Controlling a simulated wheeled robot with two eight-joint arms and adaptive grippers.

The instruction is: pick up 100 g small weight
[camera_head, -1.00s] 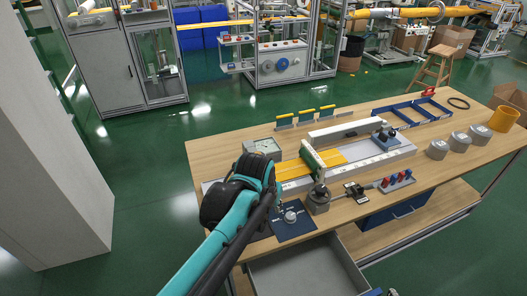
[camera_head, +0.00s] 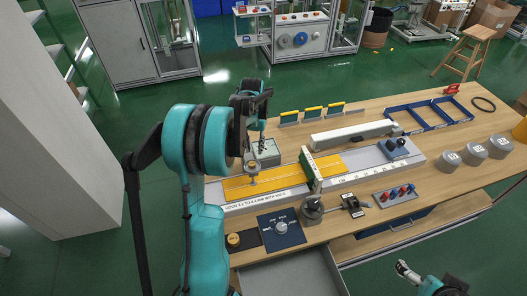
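No label reading 100 g is legible, so I cannot tell which piece is the 100 g small weight. A small brass-topped piece (camera_head: 253,173) stands on the yellow strip. A round silver piece (camera_head: 281,227) sits on the blue mat, and a small brass disc (camera_head: 233,240) lies on the dark mat beside it. My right gripper (camera_head: 406,271) is low at the right, in front of the table.
Three grey weights (camera_head: 474,155) stand at the right. A long rail with a green upright block (camera_head: 309,168) crosses the middle. Red-knobbed pieces (camera_head: 396,193), a blue frame (camera_head: 428,115) and yellow-topped blocks (camera_head: 312,112) also stand on the wooden table (camera_head: 375,112). A drawer (camera_head: 285,275) is open in front.

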